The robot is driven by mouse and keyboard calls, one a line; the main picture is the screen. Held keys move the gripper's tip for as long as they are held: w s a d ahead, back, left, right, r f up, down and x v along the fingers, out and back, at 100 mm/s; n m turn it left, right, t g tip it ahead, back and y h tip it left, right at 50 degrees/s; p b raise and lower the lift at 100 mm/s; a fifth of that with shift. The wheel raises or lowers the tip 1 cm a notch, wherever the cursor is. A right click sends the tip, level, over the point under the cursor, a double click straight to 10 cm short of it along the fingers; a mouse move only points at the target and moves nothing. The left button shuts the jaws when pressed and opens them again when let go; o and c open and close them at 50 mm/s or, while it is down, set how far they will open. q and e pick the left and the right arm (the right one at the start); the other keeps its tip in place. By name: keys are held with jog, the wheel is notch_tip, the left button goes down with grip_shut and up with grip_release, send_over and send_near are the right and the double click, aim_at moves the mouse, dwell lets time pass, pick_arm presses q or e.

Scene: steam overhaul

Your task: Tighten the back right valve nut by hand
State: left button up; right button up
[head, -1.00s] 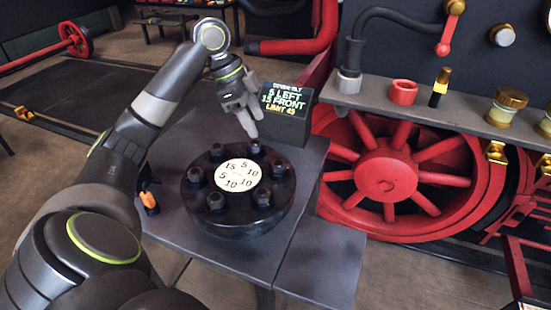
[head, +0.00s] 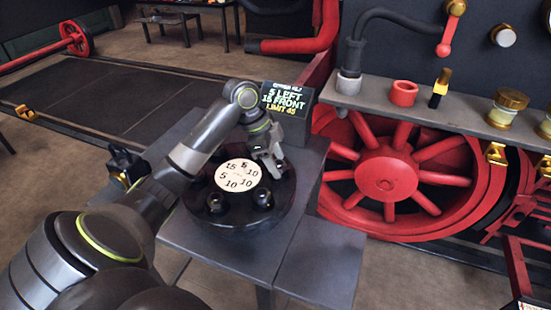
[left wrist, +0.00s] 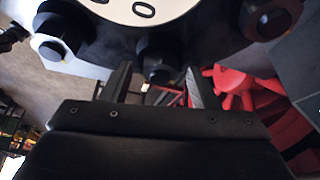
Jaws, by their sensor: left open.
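A round black valve cover (head: 205,218) lies on the grey bench, with a white numbered plate (head: 238,175) at its centre and dark nuts around it. Two front nuts (head: 215,203) (head: 263,197) show clearly. The back ones are hidden by my left arm and gripper. My left gripper (head: 273,166) is open over the right side of the cover. In the left wrist view, one dark nut (left wrist: 158,55) stands between the open fingertips (left wrist: 157,82). I cannot tell whether they touch it, or surely which nut it is. My right gripper is not in view.
A sign (head: 287,102) reading "5 LEFT, 15 FRONT, LIMIT 45" stands behind the cover. A red spoked wheel (head: 385,180) is at the right, below a shelf (head: 425,112) with small parts. The bench's front right part (head: 320,265) is bare.

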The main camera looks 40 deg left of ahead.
pick_arm(q)
jog(key=c, duration=1)
jog(key=shift+r, duration=0.1)
jog(key=m+p, duration=0.1)
jog(key=m, duration=0.1)
jog(key=m+g+p, duration=0.1)
jog(key=m, duration=0.1)
jog(key=shift+w+r+g+h, duration=0.1)
jog(key=shift+w+g+h, duration=0.1)
jog(key=shift+g+h, duration=0.1)
jog(key=m+p, duration=0.2)
jog(key=m+g+p, duration=0.1)
jog(key=p, duration=0.1)
jog(key=shift+w+r+m+p, duration=0.1)
jog(key=shift+r+m+p, duration=0.1)
jog(key=shift+m+p, duration=0.2)
jog(key=shift+w+f+m+g+p, duration=0.1)
jog(key=shift+f+m+g+p, duration=0.25)
jog(key=shift+m+p, duration=0.5)
jog(key=o, duration=1)
